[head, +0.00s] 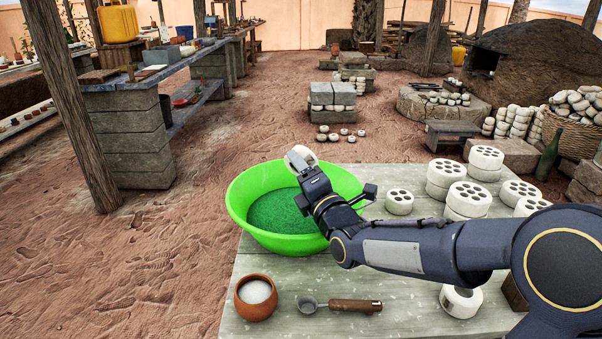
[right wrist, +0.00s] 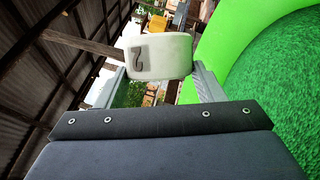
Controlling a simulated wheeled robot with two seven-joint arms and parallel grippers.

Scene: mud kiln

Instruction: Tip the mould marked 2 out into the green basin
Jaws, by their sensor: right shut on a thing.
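The white mould marked 2 (right wrist: 160,56) is between the fingers of my right gripper (right wrist: 160,80), which is shut on it. In the head view the mould (head: 299,156) is held tilted above the far rim of the green basin (head: 243,222). The basin stands on the table's far left corner and holds green granular stuff (head: 275,212). The wrist view shows the digit 2 on the mould's side; its opening is hidden. My right arm comes in from the right across the table. My left gripper is not in view.
On the grey table (head: 400,315) are a clay pot with white powder (head: 256,298) and a ladle with a wooden handle (head: 340,305). White moulds with holes (head: 466,198) stand on the right, some stacked. Another white piece (head: 461,300) is partly under my arm.

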